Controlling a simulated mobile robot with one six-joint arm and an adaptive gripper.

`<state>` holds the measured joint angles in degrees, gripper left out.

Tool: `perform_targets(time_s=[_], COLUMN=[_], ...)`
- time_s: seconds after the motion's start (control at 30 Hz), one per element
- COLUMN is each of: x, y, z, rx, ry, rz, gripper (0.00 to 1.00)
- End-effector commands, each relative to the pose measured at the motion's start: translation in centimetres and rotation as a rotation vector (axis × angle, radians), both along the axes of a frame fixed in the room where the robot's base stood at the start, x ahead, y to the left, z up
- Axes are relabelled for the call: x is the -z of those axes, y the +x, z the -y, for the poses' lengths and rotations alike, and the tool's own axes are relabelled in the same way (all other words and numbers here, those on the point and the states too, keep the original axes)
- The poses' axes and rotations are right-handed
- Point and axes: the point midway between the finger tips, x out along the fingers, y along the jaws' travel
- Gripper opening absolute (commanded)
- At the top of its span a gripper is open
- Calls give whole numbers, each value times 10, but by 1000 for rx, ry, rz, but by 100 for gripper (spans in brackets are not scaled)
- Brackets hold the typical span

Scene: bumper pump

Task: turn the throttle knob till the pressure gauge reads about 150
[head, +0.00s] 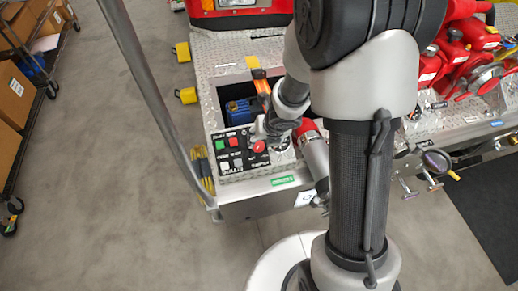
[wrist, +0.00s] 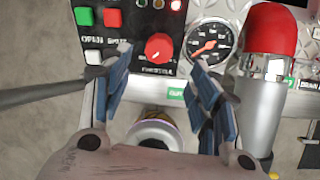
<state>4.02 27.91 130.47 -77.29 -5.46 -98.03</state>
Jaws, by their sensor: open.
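The throttle knob (wrist: 158,46) is a round red knob with a pale mark, on a black control panel in the wrist view. It also shows in the head view (head: 259,146), beside my gripper (head: 275,128). In the wrist view my gripper (wrist: 160,57) is open, with one blue-padded finger on each side of the knob's lower part in the picture. I see no contact, and I cannot tell the gap in depth. The pressure gauge (wrist: 209,40) is a round dial right of the knob. Its red-orange needle points to the lower left; the numbers are too small to read.
Green (wrist: 84,16), red (wrist: 113,18) and white (wrist: 92,56) buttons sit left of the knob. A red-capped silver cylinder (wrist: 268,65) stands close right of the gauge. A grey pole (head: 150,75) runs along the panel's left side.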

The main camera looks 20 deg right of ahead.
Motion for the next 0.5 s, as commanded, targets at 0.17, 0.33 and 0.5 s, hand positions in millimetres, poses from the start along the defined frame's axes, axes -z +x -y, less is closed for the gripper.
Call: perform_targets(time_s=[0.17,0.33,0.5], x=[42,67,80], y=[15,27,34], z=[-3,-5,-6], rx=[0,1,2], ry=[0,-1,0], rz=[-1,0,0], gripper=[56,56,56])
